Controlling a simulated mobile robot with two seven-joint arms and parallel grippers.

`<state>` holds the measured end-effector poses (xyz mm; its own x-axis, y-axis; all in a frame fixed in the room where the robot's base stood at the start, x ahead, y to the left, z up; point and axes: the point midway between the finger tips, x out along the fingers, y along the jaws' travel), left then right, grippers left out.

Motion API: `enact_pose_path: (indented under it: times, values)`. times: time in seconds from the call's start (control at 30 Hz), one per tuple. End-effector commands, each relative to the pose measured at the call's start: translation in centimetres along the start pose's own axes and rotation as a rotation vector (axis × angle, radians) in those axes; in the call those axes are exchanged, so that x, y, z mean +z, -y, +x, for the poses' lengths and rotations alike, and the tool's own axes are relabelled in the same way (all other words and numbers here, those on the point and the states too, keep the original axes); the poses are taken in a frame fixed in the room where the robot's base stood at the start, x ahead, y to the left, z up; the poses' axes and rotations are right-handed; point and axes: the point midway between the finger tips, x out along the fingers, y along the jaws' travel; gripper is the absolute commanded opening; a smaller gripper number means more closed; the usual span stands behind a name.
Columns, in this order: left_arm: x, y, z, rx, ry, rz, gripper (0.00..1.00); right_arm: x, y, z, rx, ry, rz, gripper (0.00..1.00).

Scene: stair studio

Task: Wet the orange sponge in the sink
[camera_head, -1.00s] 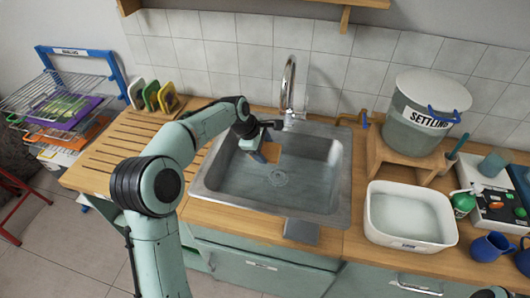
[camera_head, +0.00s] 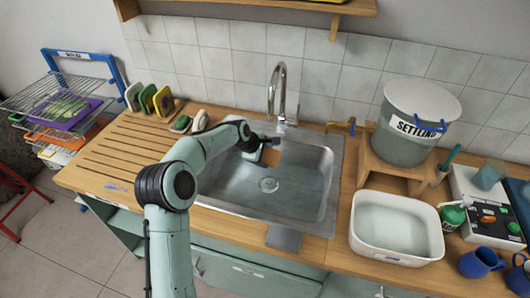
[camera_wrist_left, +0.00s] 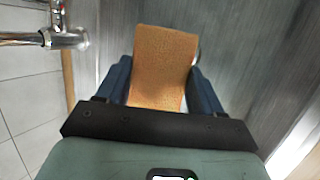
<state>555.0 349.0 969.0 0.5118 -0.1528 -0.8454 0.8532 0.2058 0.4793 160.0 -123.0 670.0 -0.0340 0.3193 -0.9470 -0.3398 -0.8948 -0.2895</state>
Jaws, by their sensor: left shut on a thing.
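The orange sponge (camera_head: 272,157) is held over the back part of the metal sink (camera_head: 330,185), near the tap (camera_head: 277,90). My left gripper (camera_head: 266,152) is shut on it. In the left wrist view the sponge (camera_wrist_left: 163,68) sits between the two dark blue fingers, its textured face showing. Part of the tap (camera_wrist_left: 62,38) shows at the upper left there. I see no clear water stream, and cannot tell whether the sponge is wet. My right gripper is not in view.
A white tub (camera_head: 397,225) and a lidded bucket (camera_head: 410,125) on a wooden stand are right of the sink. Several sponges (camera_head: 162,100) stand at the back left by the slatted drainboard (camera_head: 115,165). A wire rack (camera_head: 60,95) is far left.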

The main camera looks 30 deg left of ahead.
Motion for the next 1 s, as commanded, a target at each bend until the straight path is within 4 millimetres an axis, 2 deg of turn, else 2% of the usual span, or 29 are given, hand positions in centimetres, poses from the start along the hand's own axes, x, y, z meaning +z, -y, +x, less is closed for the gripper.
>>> enact_pose_path:
  times: [0.03, 0.27, 1.0]
  values:
    - [-0.2, 0.6, 0.8, -0.003, 0.0, -0.001, 0.42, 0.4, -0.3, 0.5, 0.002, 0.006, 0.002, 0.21]
    - [-0.8, 1.7, 2.7, -0.003, -0.001, -0.001, 0.42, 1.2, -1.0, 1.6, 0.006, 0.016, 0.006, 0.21]
    - [-2.3, 4.9, 8.5, -0.002, 0.0, 0.0, 0.42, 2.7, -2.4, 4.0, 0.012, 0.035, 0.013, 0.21]
